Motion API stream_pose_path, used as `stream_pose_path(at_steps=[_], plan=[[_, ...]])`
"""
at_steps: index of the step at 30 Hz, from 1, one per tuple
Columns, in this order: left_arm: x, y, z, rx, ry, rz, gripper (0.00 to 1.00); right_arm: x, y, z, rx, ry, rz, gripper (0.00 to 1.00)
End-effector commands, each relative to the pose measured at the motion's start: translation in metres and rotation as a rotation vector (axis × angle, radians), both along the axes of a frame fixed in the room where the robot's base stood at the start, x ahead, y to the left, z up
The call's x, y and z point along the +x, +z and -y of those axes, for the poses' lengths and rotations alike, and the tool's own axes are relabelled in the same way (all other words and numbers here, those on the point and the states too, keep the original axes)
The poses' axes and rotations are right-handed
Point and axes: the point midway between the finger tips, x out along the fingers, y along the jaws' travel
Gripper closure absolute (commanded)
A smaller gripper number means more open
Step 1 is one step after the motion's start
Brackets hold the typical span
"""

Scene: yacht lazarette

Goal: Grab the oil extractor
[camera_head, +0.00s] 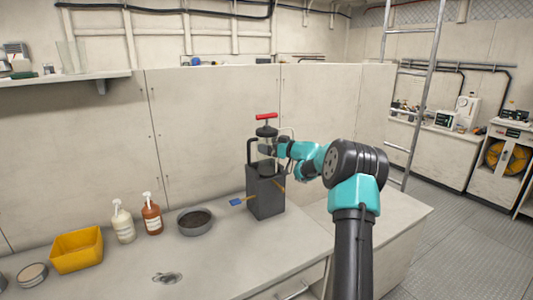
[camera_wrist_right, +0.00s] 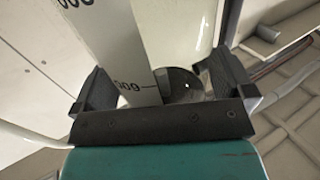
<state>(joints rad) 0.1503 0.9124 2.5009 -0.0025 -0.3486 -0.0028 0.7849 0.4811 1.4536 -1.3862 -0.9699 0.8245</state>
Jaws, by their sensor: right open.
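The oil extractor (camera_head: 267,131) has a red T-handle on top, a dark cap and a pale translucent cylinder. It stands upright on a dark grey box-shaped block (camera_head: 265,192) on the bench. In the right wrist view the extractor's pale body (camera_wrist_right: 125,45) with printed numbers fills the space ahead of the jaws. My right gripper (camera_head: 270,149) is at the cylinder from the right side. In the right wrist view its fingers (camera_wrist_right: 160,85) are apart, one on each side of the body; contact cannot be told. My left gripper is not in view.
The bench (camera_head: 230,258) holds a dark round bowl (camera_head: 195,221), two pump bottles (camera_head: 152,214), a yellow bin (camera_head: 77,250) and a round tin (camera_head: 32,276). A blue brush (camera_head: 237,201) lies by the block. A wall panel (camera_head: 205,120) stands behind, and a metal ladder (camera_head: 424,95) rises at right.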

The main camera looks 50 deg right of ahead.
Motion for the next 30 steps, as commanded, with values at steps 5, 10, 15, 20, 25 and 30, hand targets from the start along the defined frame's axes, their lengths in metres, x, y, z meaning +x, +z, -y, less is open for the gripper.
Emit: stream_pose_path(at_steps=[5, 10, 15, 20, 25, 30], plan=[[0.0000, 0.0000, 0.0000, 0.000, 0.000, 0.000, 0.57, 0.0090, 0.0005, -0.0018, -0.001, 0.000, 0.000, 0.00], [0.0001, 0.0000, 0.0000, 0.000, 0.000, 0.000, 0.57, 0.0087, 0.0005, -0.0016, -0.001, -0.001, 0.000, 0.00], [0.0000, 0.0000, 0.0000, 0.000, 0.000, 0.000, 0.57, 0.0085, 0.0006, -0.0016, -0.001, -0.001, 0.001, 0.00], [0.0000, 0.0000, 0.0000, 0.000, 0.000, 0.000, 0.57, 0.0084, 0.0006, -0.0016, -0.001, -0.001, 0.001, 0.09], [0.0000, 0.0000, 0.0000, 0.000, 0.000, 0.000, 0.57, 0.0084, 0.0006, -0.0016, -0.001, -0.001, 0.001, 0.25], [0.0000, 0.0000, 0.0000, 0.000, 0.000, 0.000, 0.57, 0.0084, 0.0006, -0.0016, -0.001, -0.001, 0.000, 0.41]])
